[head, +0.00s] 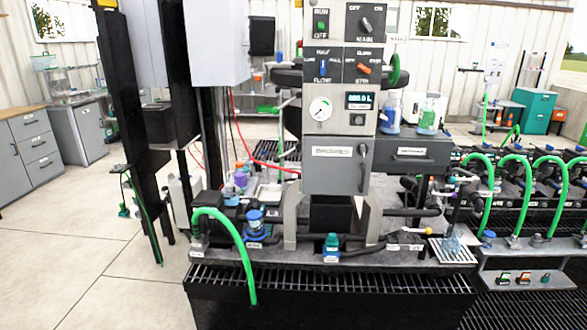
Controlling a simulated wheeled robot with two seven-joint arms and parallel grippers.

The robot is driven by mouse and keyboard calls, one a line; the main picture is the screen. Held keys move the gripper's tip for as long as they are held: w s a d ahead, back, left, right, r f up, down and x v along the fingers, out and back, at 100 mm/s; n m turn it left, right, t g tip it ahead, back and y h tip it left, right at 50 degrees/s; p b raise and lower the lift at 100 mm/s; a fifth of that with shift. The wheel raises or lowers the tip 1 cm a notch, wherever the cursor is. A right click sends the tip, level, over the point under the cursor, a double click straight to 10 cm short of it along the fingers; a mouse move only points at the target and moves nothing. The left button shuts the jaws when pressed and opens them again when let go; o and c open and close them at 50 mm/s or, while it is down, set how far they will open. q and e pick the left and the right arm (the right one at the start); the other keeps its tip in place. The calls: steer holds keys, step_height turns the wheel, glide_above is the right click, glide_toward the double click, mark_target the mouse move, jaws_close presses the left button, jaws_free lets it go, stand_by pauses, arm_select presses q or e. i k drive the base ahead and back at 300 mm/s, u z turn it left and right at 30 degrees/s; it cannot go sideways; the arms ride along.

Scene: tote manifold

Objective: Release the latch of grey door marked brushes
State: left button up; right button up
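A grey door (335,174) sits on the front of the central machine column, below the gauge. It looks shut. A white label (340,151) is on its upper part, with lettering too small to read surely. A small dark latch or handle (363,150) is at the door's upper right edge; whether it is fastened cannot be told. Neither of my grippers can be made out in the head view.
A dark grey drawer (411,158) with a pale label is right of the door. A pressure gauge (320,109) and switch panels are above. A green hose (232,240) arches at front left. Floor at left is clear.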

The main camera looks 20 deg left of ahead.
mark_target(362, 149)
steer(key=u, duration=0.45)
steer(key=k, duration=0.2)
steer(key=z, duration=1.4)
steer(key=i, duration=1.9)
steer(key=u, duration=0.9)
